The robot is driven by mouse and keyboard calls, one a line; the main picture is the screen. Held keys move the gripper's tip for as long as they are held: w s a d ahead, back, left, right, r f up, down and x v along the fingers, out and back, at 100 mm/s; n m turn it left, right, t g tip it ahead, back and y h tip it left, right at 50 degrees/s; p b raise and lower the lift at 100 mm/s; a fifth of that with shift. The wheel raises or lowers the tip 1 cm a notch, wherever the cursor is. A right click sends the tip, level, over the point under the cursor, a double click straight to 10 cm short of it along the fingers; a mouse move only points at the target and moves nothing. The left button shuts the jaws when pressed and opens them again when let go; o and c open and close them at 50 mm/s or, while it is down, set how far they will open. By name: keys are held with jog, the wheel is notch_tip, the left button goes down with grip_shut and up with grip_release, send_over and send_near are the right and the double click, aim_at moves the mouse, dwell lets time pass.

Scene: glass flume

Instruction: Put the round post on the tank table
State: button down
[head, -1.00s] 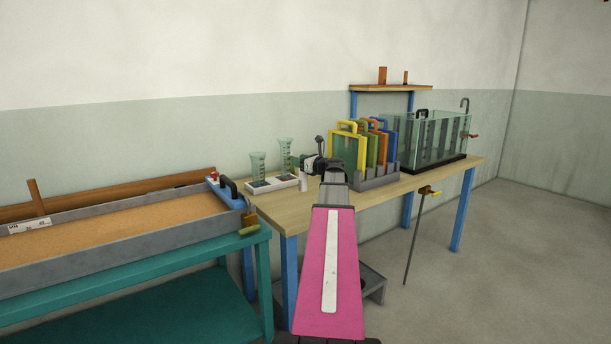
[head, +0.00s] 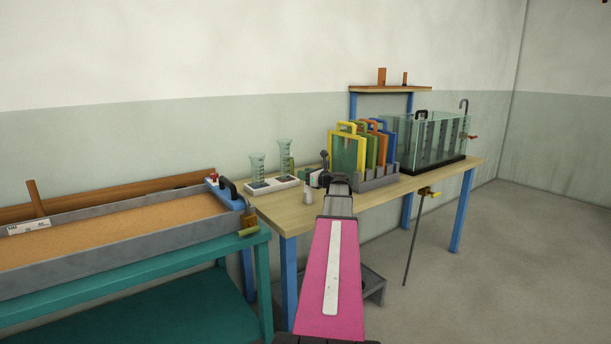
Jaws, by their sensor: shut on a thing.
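The round post (head: 308,195) is a short, pale grey cylinder, roughly upright, in the middle of the head view. My gripper (head: 314,181) is shut on it, over the near left part of the tank table (head: 285,212). This table has a pale wooden top and blue legs. I cannot tell whether the post's lower end touches the tabletop. My wrist and pink forearm hide part of the table's front edge and the fingers' far side.
Two glass cylinders on a white tray (head: 272,186) stand behind left. A grey rack (head: 376,180) with coloured framed panels is close on the right, with a glass tank (head: 428,140) beyond. A sand-filled flume (head: 110,237) is at left. Bare tabletop lies around the post.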

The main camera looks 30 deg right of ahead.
jog(key=c, duration=0.7)
grip_release()
jog(key=shift+o, duration=0.2)
jog(key=shift+s+r, duration=0.1)
jog(key=v, duration=1.1)
jog(key=shift+s+d, duration=0.2)
jog(key=shift+s, duration=0.15)
